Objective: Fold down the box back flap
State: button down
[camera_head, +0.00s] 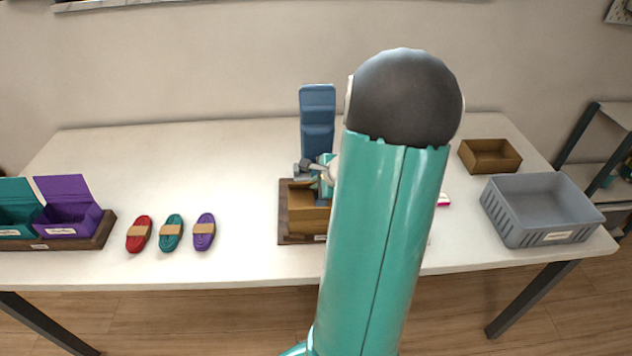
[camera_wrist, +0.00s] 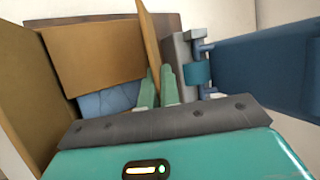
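The cardboard box (camera_head: 308,208) sits on a dark wooden base mid-table in the head view, partly hidden by my arm. In the wrist view its brown panels (camera_wrist: 95,55) stand open around a pale blue item (camera_wrist: 108,101) inside. One narrow panel, seen nearly edge-on (camera_wrist: 149,38), rises at the fingers; I cannot tell for certain whether it is the back flap. My gripper (camera_wrist: 159,78) has its two green fingers close together at this panel's lower end. Whether they pinch it or only stand around it is unclear. In the head view the fingers are mostly hidden.
A blue upright device (camera_head: 318,115) stands right behind the box, close to my gripper. Coloured bins (camera_head: 68,218) are far left. A grey crate (camera_head: 540,212) and brown tray (camera_head: 490,155) are right.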

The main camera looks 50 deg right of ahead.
jog(key=shift+a, duration=0.1)
jog(key=c, duration=1.6)
grip_release()
jog(key=shift+w, duration=0.15)
